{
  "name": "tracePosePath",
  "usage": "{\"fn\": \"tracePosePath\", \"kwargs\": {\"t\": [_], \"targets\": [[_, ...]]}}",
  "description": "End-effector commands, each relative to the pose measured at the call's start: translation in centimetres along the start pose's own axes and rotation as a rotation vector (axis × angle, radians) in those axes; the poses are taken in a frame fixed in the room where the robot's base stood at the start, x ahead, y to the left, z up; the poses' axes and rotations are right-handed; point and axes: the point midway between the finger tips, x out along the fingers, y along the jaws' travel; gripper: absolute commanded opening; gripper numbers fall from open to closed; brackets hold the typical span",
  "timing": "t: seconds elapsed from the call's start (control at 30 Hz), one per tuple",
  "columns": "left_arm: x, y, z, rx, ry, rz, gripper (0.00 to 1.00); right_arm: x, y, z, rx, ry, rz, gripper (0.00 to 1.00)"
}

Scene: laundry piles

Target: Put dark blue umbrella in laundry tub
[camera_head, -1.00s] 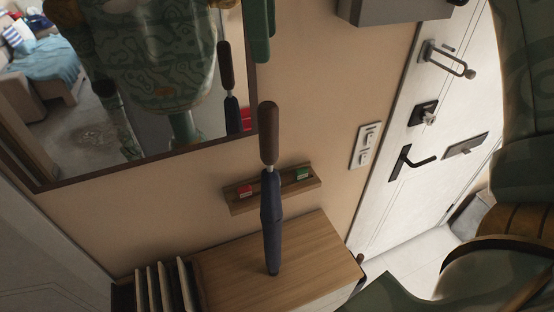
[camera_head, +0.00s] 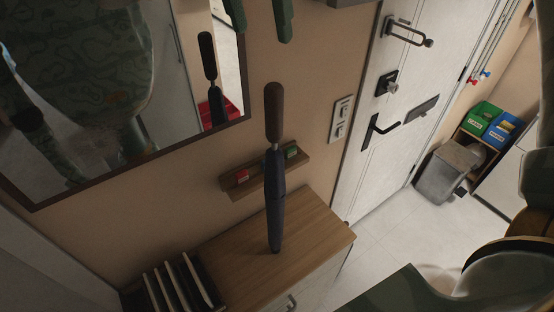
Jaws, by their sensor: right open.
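The dark blue umbrella (camera_head: 275,200) stands upright, handle up, on the wooden top of a cabinet; its brown handle points to the ceiling. My right gripper (camera_head: 261,30) shows at the top edge as two green fingers, spread apart with nothing between them. It is above the umbrella's handle in the picture and does not touch it. The rest of that hand is cut off by the frame. My left gripper is not in view. I see nothing that I can surely call the laundry tub.
The cabinet (camera_head: 316,226) stands against the wall under a mirror (camera_head: 150,150) that reflects the umbrella. A small wall shelf (camera_head: 245,187) is behind the umbrella. Right of it are a white door (camera_head: 375,180), a grey bin (camera_head: 446,172), green and blue boxes (camera_head: 500,130) and clear tiled floor.

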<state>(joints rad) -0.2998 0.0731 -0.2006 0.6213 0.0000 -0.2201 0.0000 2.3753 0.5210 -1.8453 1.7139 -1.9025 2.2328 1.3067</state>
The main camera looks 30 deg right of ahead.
Motion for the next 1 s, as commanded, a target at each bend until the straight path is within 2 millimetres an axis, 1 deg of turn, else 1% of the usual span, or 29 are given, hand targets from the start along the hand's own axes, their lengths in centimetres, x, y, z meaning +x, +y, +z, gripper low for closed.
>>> {"fn": "tracePosePath", "kwargs": {"t": [0.07, 0.17, 0.3, 0.4, 0.5, 0.63, 0.73, 0.87, 0.9, 1.0], "targets": [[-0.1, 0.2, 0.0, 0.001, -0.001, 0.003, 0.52, 0.7, 0.0, 0.0, 0.020, 0.001, -0.002, 0.53], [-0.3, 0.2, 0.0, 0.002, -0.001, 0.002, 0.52, 2.7, -0.1, 0.0, 0.022, 0.002, -0.004, 0.53], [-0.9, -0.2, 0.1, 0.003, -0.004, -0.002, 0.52, 6.2, -0.1, 0.0, 0.020, 0.004, -0.006, 0.53], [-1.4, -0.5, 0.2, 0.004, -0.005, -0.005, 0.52, 8.3, -0.1, 0.0, 0.021, 0.003, -0.004, 0.53], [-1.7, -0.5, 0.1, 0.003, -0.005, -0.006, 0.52, 9.9, -0.1, 0.0, 0.022, 0.002, -0.004, 0.53], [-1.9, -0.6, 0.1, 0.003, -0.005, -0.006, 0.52, 11.0, 0.0, -0.1, 0.022, 0.001, -0.002, 0.53], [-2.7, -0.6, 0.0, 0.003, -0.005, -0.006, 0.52, 11.8, -0.1, -0.1, 0.019, 0.002, -0.004, 0.53], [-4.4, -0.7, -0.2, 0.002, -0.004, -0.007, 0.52, 13.9, -0.2, -0.3, 0.019, 0.003, -0.005, 0.53], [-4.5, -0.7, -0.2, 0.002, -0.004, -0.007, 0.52, 14.6, -0.1, -0.3, 0.020, 0.002, -0.004, 0.53], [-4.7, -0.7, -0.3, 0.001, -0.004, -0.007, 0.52, 15.8, -0.1, -0.3, 0.021, 0.001, -0.001, 0.53]]}}
